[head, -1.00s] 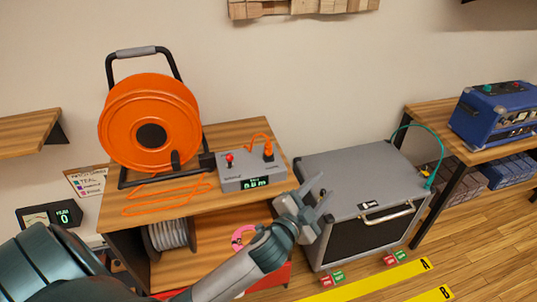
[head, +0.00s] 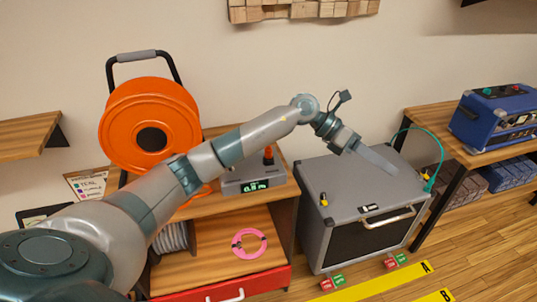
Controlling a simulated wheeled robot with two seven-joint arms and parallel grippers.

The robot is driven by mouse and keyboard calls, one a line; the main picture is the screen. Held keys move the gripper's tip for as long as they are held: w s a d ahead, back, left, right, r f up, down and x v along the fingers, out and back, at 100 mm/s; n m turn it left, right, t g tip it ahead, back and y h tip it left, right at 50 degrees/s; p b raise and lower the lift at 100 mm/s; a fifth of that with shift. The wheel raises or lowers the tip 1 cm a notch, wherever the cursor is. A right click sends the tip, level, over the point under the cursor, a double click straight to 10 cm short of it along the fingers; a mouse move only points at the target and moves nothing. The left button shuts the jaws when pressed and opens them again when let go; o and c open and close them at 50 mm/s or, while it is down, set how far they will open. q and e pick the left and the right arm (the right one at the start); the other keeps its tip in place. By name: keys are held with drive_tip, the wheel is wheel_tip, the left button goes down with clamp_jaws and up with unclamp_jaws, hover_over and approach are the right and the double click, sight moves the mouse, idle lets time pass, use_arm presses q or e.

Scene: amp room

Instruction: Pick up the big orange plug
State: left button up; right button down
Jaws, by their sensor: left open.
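The orange plug (head: 268,157) stands on top of the grey box with the green display (head: 256,186), on the wooden cabinet. My left arm passes in front of part of that box and hides most of the plug's cable. My left gripper (head: 382,162) is open and empty. In the picture it is to the right of the plug and apart from it, with its fingers pointing right and down over the grey amplifier (head: 340,175). My right gripper is not in view.
The orange cable reel (head: 150,115) stands on the cabinet's left. A pink ring (head: 249,243) lies on the lower shelf. A teal cable (head: 441,160) runs at the amplifier's right. A blue amplifier (head: 495,115) sits on the right-hand table.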

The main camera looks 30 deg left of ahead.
use_arm(q)
drive_tip(key=w+a+y, duration=0.3)
drive_tip(key=a+y, duration=0.4)
drive_tip(key=a, duration=0.8)
drive_tip(key=s+a+r+g+y, duration=0.1)
drive_tip(key=a+r+y, duration=0.1)
drive_tip(key=a, duration=0.7)
drive_tip(key=a+r+n+g+y, duration=0.1)
drive_tip(key=a+r+y, duration=0.2)
drive_tip(key=a, duration=0.6)
drive_tip(key=shift+s+a+r+g+y, duration=0.3)
drive_tip(key=shift+s+r, duration=0.1)
drive_tip(key=shift+r, duration=0.3)
drive_tip(key=p, duration=0.4)
hover_over(270, 148)
drive_tip(key=f, duration=0.7)
drive_tip(key=w+f, duration=0.1)
drive_tip(key=f, duration=0.3)
drive_tip(key=shift+a+f, duration=0.1)
drive_tip(key=shift+a, duration=0.05)
drive_tip(key=shift+f, duration=0.5)
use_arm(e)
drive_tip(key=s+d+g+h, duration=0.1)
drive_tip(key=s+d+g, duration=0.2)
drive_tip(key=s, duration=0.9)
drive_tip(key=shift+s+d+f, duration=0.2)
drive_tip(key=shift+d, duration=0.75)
